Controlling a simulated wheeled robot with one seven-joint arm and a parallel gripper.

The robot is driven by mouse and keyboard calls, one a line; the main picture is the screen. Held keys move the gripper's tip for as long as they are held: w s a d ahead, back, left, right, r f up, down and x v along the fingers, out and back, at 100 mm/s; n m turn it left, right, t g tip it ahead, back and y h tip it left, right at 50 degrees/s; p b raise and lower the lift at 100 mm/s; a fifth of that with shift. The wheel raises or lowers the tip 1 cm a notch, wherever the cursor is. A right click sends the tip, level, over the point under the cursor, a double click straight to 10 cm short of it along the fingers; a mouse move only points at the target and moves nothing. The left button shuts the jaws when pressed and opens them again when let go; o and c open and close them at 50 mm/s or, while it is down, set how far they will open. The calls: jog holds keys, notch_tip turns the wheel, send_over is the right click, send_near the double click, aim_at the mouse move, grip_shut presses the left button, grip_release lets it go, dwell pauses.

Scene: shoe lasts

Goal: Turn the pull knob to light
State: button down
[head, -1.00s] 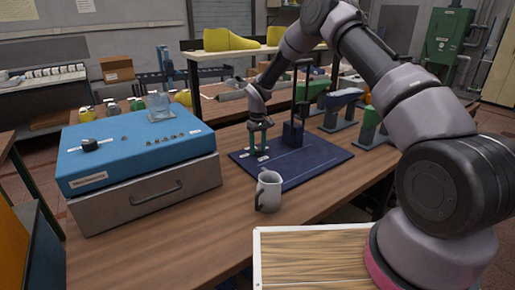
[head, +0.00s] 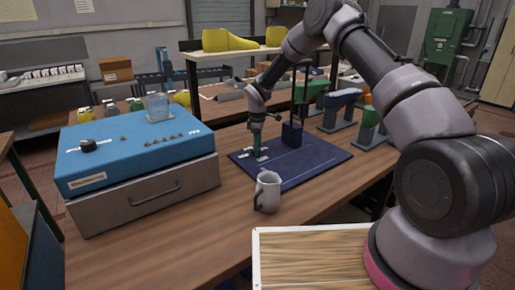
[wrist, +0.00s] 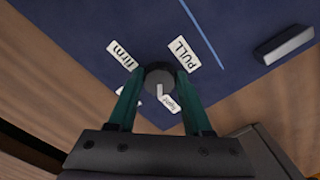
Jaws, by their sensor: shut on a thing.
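The pull knob (wrist: 157,72) is a dark round knob with a white pointer mark on top, standing on a dark blue board (wrist: 100,25). In the wrist view the pointer slants toward the "light" label (wrist: 173,103). A "PULL" label (wrist: 181,55) and a "firm" label (wrist: 122,56) lie around the knob. Another label is partly hidden by the left finger. My gripper (wrist: 160,84) is shut on the knob, one green finger on each side. In the head view my gripper (head: 257,152) points down over the board's left part, hiding the knob.
A grey mug (head: 268,191) stands in front of the board. A blue control box (head: 135,150) sits on a drawer unit (head: 150,197) at left. A dark upright post (head: 292,134) rises from the board just right of my gripper. Shoe-last stands are behind right.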

jog(key=shift+w+n, duration=0.1)
jog(key=shift+n, duration=0.7)
jog(key=shift+c, duration=1.6)
grip_release()
jog(key=shift+r, duration=0.1)
notch_tip(320, 180, up, 11)
jog(key=shift+f, duration=0.2)
jog(key=shift+r, duration=0.1)
